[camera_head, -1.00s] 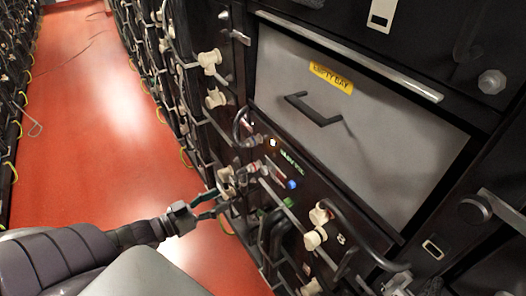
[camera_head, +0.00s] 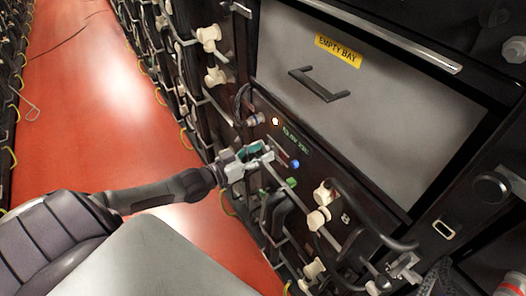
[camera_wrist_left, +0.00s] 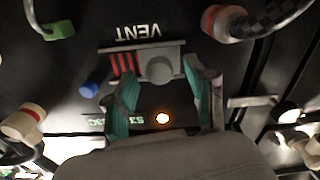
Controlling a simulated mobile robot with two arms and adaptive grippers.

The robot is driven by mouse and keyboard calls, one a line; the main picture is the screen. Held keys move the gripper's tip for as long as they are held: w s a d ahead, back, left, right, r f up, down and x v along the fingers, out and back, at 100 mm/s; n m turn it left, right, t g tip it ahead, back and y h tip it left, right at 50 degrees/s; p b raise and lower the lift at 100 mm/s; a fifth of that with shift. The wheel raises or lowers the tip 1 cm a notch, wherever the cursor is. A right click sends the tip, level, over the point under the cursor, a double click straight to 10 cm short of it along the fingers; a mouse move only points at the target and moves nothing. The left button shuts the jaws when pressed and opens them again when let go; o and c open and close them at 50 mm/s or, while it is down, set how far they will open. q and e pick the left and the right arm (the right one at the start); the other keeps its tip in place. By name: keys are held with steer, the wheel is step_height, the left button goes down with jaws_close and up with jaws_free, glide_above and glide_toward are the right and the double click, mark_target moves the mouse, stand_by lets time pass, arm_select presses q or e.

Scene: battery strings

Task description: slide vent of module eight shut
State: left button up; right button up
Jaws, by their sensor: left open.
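The vent slider of a module shows in the left wrist view under an upside-down "VENT" label (camera_wrist_left: 138,31). It has a grey round knob (camera_wrist_left: 160,69) on a grey plate, with red stripes (camera_wrist_left: 123,64) showing left of the knob. My left gripper (camera_wrist_left: 158,82) is open, its teal fingers on either side of the knob; I cannot tell whether they touch it. In the head view my left gripper (camera_head: 257,153) is at the module's front panel (camera_head: 312,168) below the empty bay and covers most of the slider. No module number is readable. My right gripper is not in view.
A blue button (camera_wrist_left: 88,89) and a lit orange lamp (camera_wrist_left: 162,118) sit near the slider. Cream connectors (camera_head: 322,205) and grey handle bars stick out of the rack. The grey "EMPTY BAY" cover (camera_head: 385,100) is above. The red aisle floor (camera_head: 90,120) is clear at left.

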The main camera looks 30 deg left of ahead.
arm_select(q)
steer(key=shift+w+d, duration=0.2)
steer(key=shift+w, duration=0.3)
jaws_close()
